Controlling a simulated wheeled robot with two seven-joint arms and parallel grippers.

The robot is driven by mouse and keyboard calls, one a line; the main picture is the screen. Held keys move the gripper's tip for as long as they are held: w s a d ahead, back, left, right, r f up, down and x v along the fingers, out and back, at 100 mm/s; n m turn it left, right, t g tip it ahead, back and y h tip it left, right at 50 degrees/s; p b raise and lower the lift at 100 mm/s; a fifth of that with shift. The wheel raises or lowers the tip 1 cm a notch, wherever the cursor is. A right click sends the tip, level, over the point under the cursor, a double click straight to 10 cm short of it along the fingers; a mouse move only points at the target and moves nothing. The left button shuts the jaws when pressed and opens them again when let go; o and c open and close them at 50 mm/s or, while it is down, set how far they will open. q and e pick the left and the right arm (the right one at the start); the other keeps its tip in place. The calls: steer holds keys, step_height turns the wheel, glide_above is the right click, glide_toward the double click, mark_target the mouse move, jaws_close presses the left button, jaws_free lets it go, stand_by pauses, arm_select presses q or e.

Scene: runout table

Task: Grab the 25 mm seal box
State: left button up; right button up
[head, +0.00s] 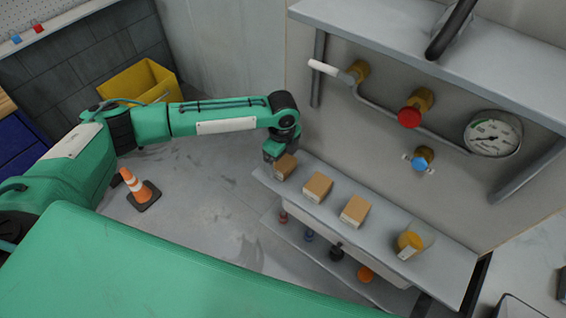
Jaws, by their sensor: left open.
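Three small brown cardboard boxes stand in a row on the grey runout table (457,277): a left box (286,168), a middle box (317,187) and a right box (355,211). Each seems to carry a small pale label, too small to read, so I cannot tell which one is the 25 mm seal box. My left gripper (272,157) is open at the table's left end, right beside the left box and partly in front of it. I cannot tell whether it touches that box. My right gripper is not in view.
A yellow-orange round item (410,241) with a label stands right of the boxes. A lower shelf (318,262) holds several coloured knobs. Valves and a gauge (492,134) are on the wall behind, under a high shelf (440,45). A cone (138,188) stands on the floor.

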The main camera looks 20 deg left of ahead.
mark_target(283, 162)
arm_select(q)
steer(key=shift+w+d+f+p, duration=0.1)
steer(key=shift+f+p, duration=0.35)
steer(key=shift+f, duration=1.2)
steer(key=c, duration=1.1)
steer(key=shift+o, duration=0.2)
steer(key=shift+r, duration=0.15)
